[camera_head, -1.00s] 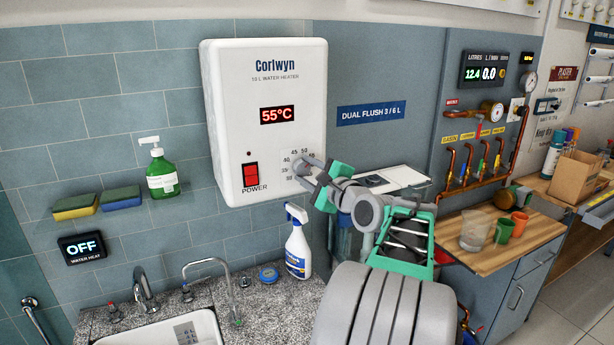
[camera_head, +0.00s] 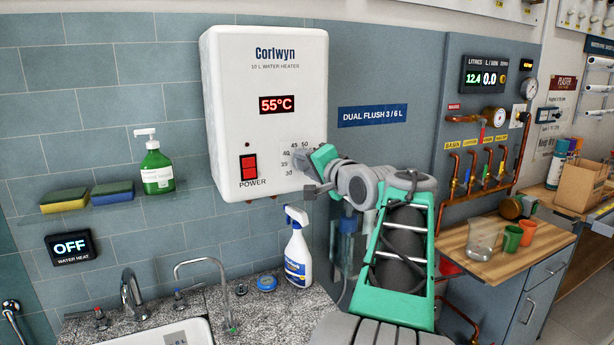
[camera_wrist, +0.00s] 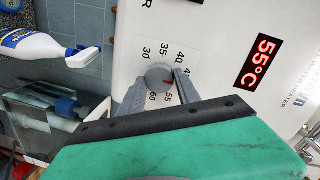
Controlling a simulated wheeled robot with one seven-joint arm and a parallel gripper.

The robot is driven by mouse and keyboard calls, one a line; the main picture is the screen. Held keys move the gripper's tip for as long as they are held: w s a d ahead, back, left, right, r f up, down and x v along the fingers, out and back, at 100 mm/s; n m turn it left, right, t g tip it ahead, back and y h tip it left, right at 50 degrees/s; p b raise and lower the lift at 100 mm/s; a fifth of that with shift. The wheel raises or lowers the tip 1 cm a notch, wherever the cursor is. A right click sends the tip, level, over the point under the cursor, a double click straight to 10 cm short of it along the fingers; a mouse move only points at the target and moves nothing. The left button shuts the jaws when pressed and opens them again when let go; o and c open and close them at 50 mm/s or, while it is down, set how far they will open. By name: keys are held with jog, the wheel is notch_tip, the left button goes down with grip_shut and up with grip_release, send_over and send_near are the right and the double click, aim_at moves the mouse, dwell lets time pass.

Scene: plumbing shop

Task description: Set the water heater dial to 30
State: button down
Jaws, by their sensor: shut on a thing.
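The white Corlwyn water heater (camera_head: 228,105) hangs on the tiled wall, its red display (camera_head: 276,105) reading 55°C. In the wrist view the round grey dial (camera_wrist: 157,73) sits amid printed numbers running from 30 to 60. A small red mark on it points toward 55. My gripper (camera_wrist: 160,82) has one finger on each side of the dial and is shut on it. In the head view my gripper (camera_head: 306,172) is at the heater's lower right and hides most of the dial and part of the scale.
A red power switch (camera_head: 249,167) is left of the dial. Below stand a spray bottle (camera_head: 297,255) and the sink tap (camera_head: 205,265). A soap bottle (camera_head: 157,170) and sponges (camera_head: 65,202) are on the left shelf. Copper pipes (camera_head: 450,180) are on the right.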

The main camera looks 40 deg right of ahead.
jog(key=n+b, duration=0.5)
jog(key=b, duration=0.1)
jog(key=shift+a+f+n+g+h, duration=0.15)
jog(key=shift+f+n+g+h, duration=0.15)
jog(key=shift+n+h, duration=0.1)
jog(key=n+h+b, duration=0.1)
jog(key=n+b, duration=0.4)
jog(key=b, duration=0.1)
jog(key=shift+n, duration=0.3)
jog(key=n+b, duration=0.3)
jog(key=shift+a+h, duration=0.1)
jog(key=shift+h, duration=0.2)
jog(key=n+b, duration=0.3)
jog(key=shift+n, duration=0.4)
jog(key=n+t+b, duration=0.1)
jog(key=n+b, duration=0.2)
jog(key=n, duration=0.2)
jog(key=shift+r+h, duration=0.1)
jog(key=shift+h, duration=0.3)
jog(key=shift+r, duration=0.1)
jog(key=c, duration=0.9)
grip_release()
jog(key=shift+w, duration=0.1)
jog(key=shift+o, duration=0.2)
